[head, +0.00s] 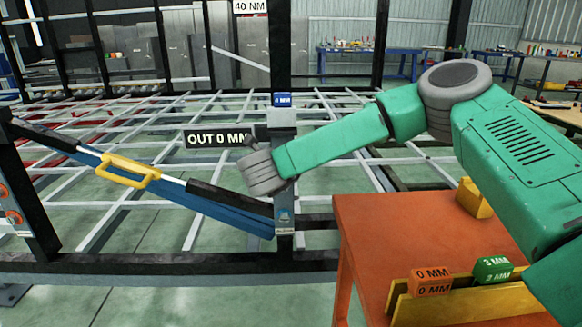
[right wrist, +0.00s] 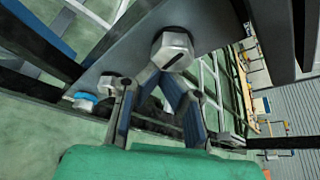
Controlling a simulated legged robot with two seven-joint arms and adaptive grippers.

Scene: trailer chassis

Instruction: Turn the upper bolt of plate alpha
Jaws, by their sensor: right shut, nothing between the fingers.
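Plate alpha (head: 285,216) is a grey plate on the upright post. My right wrist covers its middle in the head view. In the right wrist view the plate (right wrist: 125,62) crosses the picture above the fingers. A large hex bolt (right wrist: 172,48) with a dark mark on its face stands out from it. A smaller bolt with a blue ring (right wrist: 86,98) sits at its lower left end. My right gripper (right wrist: 150,80) is shut and empty, with its tips just below the large hex bolt; contact is unclear. My left gripper is not in view.
A blue and black beam with a yellow handle (head: 130,172) slopes down to the post from the left. A sign reads OUT 0 MM (head: 217,138). An orange table (head: 380,220) at the right bears a yellow rack (head: 470,303) with orange and green blocks.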

